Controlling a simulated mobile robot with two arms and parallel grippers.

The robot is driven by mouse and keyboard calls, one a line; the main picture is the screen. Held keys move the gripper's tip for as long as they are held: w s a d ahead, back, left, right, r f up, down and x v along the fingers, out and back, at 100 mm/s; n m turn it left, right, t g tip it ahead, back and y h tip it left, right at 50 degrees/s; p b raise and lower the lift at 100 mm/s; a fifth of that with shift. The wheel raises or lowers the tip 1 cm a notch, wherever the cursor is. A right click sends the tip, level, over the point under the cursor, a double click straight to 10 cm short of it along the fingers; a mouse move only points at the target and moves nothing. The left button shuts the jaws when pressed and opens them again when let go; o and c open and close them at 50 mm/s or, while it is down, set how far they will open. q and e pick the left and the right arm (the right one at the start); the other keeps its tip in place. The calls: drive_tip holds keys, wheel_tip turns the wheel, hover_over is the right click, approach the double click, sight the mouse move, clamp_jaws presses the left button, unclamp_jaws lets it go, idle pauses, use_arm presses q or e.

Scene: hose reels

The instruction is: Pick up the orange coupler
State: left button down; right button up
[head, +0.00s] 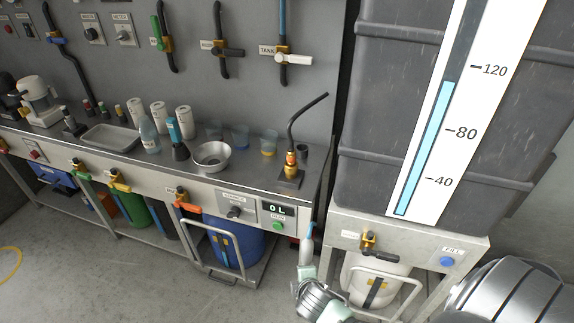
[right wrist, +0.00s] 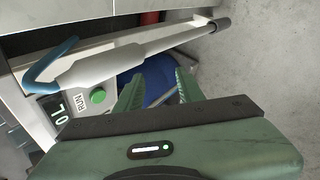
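A brass fitting with an orange band (head: 290,158) stands upright on a small dark base at the right end of the bench, with a black bent tube rising from it. I cannot tell whether this is the coupler. An orange piece (head: 188,206) also sits at a brass valve on the bench front. My right gripper (head: 304,268) is low in front of the bench's right end, below and apart from both. In the right wrist view its green fingers (right wrist: 158,88) are apart with nothing between them. My left gripper is not in view.
A white wand with a blue hooked tip (right wrist: 120,65) is just beyond the right fingers. The blue drum (head: 232,240) stands under the bench by a metal rail. Cups, a steel bowl (head: 211,156) and bottles crowd the benchtop. A large grey tank (head: 385,100) stands at right.

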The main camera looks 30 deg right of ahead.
drive_tip(key=w+d+r+n+t+h, duration=0.1)
drive_tip(key=w+d+r+n+t, duration=0.15)
drive_tip(key=r, duration=0.75)
drive_tip(key=n+t+h, duration=0.4)
drive_tip(key=n+t, duration=0.2)
drive_tip(key=n, duration=0.9)
approach(292, 145)
drive_tip(key=x, duration=1)
drive_tip(key=shift+w, duration=0.1)
drive_tip(key=shift+w+d+f, duration=0.1)
drive_tip(key=shift+w+d, duration=0.05)
drive_tip(key=shift+w, duration=0.15)
clamp_jaws()
